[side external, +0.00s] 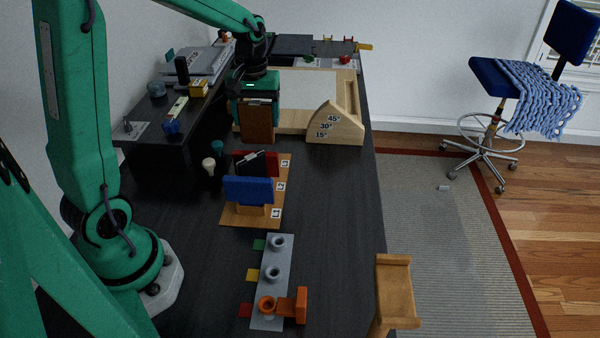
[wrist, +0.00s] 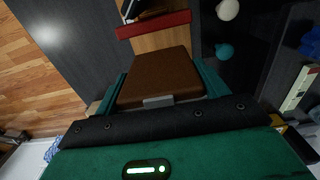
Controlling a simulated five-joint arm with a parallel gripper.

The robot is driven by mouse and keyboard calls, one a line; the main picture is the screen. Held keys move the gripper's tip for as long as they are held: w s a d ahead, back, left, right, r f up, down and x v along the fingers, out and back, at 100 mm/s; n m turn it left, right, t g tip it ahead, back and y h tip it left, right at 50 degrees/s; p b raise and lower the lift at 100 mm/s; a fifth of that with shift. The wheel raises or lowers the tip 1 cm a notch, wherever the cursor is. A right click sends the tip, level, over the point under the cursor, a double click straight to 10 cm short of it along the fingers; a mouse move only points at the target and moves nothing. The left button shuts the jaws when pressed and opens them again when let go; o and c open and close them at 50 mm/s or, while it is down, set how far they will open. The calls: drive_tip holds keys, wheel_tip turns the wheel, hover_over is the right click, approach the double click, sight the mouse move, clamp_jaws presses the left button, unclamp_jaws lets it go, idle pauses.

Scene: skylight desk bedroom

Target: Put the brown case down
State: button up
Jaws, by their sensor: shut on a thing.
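The brown case (side external: 257,121) hangs upright below my gripper (side external: 256,98) in the side view, in front of the wooden frame. In the wrist view the brown case (wrist: 157,77) sits between the green fingers of my gripper (wrist: 160,90), which is shut on it. A wooden rack (side external: 232,213) on the desk holds a blue case (side external: 248,190), a dark case (side external: 250,163) and a red case (side external: 270,158) upright. In the wrist view the red case (wrist: 153,24) lies beyond the brown one. Whether the brown case touches the desk cannot be told.
A wooden angle block (side external: 335,125) stands right of the case. Cream and teal knobs (side external: 209,163) stand left of the rack. A grey plate (side external: 271,300) with cups and an orange piece (side external: 301,305) lies in front. The dark desk (side external: 335,220) is clear right of the rack.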

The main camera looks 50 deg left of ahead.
sight(258, 142)
drive_tip(key=shift+f, duration=4.95)
drive_tip(key=shift+f, duration=0.2)
drive_tip(key=o, duration=1)
drive_tip(key=shift+r, duration=0.15)
wheel_tip(258, 142, up, 12)
drive_tip(key=shift+r, duration=0.1)
drive_tip(key=shift+d, duration=0.1)
